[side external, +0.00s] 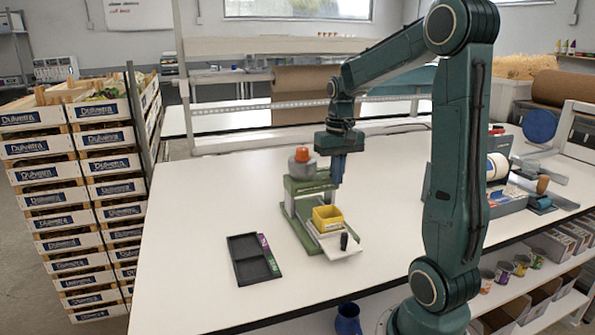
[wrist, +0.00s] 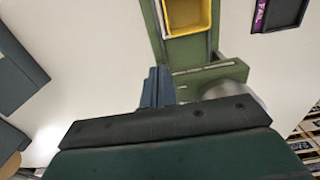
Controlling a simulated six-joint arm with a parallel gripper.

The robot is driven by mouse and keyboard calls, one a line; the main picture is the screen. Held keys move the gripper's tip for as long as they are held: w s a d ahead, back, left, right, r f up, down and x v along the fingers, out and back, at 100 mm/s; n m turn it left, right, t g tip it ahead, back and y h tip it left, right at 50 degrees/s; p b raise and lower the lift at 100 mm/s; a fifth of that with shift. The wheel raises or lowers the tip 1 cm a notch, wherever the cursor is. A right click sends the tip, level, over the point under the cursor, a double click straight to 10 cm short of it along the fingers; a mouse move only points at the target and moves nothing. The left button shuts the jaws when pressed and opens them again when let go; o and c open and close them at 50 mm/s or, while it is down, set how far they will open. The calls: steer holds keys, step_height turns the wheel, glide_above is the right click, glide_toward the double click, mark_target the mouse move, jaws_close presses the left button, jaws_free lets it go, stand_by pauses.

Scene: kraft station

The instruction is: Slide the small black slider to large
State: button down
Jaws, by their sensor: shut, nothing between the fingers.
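A green bench device (side external: 291,202) stands on the white table, with a grey and orange round top (side external: 302,156) and a yellow bin (side external: 327,218). A small black upright piece (side external: 344,241) is on the pale plate at its front; I cannot tell whether this is the slider. No "large" mark is readable. My gripper (side external: 338,181) points down close beside the device's raised rear part, its blue fingers shut and empty. In the wrist view the fingers (wrist: 157,90) are beside the green frame (wrist: 190,52), below the yellow bin (wrist: 188,14); I cannot tell whether they touch it.
A black two-compartment tray (side external: 252,262) with purple and green labels lies left of the device. White tabletop (side external: 200,210) is clear around both. A tape dispenser (side external: 497,168) stands at the right, and stacked crates (side external: 75,190) stand off the table's left edge.

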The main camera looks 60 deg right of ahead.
steer(key=shift+w+d, duration=0.3)
stand_by(0.7)
steer(key=shift+s+a, duration=0.3)
stand_by(0.4)
steer(key=shift+r, duration=0.15)
step_height(320, 180, up, 7)
stand_by(1.2)
steer(key=shift+a, duration=0.1)
